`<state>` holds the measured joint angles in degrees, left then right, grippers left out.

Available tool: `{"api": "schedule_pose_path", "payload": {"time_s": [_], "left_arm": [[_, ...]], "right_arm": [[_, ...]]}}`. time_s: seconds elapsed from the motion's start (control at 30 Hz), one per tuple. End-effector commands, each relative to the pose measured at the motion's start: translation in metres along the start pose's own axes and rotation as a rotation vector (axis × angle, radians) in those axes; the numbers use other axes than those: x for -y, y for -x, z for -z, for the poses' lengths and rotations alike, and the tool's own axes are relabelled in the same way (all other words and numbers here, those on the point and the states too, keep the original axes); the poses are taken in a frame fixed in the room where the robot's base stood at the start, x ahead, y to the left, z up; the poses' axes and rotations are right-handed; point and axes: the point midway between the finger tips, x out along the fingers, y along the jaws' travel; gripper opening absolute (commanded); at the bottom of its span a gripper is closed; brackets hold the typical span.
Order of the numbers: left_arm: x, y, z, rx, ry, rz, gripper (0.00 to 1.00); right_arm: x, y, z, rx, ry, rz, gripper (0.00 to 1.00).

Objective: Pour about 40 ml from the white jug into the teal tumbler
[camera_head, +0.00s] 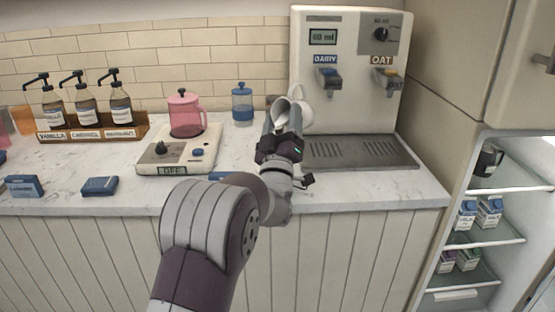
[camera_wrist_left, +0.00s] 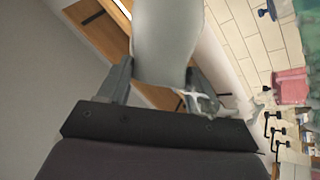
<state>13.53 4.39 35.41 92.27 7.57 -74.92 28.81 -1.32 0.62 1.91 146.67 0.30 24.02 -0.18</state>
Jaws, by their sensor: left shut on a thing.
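My left gripper (camera_head: 283,145) is shut on the white jug (camera_head: 301,107) in front of the drink dispenser. The jug looks tilted in the head view, with its mouth partly showing. Its pale body (camera_wrist_left: 166,40) also stands between the fingers in the left wrist view (camera_wrist_left: 155,85). I cannot make out liquid in it. I cannot pick out the teal tumbler in the head view. A green see-through shape (camera_wrist_left: 308,40) at the top right of the left wrist view may be it, but it is cut off. My right gripper is not in view.
The dispenser (camera_head: 350,60) with its drip tray (camera_head: 360,152) stands behind and right. A blue-lidded jar (camera_head: 242,105), syrup pumps (camera_head: 84,100) and blue boxes (camera_head: 99,186) are left. An open fridge (camera_head: 490,215) is right.

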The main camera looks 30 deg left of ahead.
Motion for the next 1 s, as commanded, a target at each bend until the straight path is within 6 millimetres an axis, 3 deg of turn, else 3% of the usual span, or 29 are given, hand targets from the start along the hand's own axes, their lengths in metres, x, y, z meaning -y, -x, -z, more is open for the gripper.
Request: {"api": "schedule_pose_path", "payload": {"time_s": [1.0], "left_arm": [[-0.005, -0.016, -0.006, -0.046, 0.029, -0.012, 0.00]], "right_arm": [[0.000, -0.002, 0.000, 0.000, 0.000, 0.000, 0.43]]}}
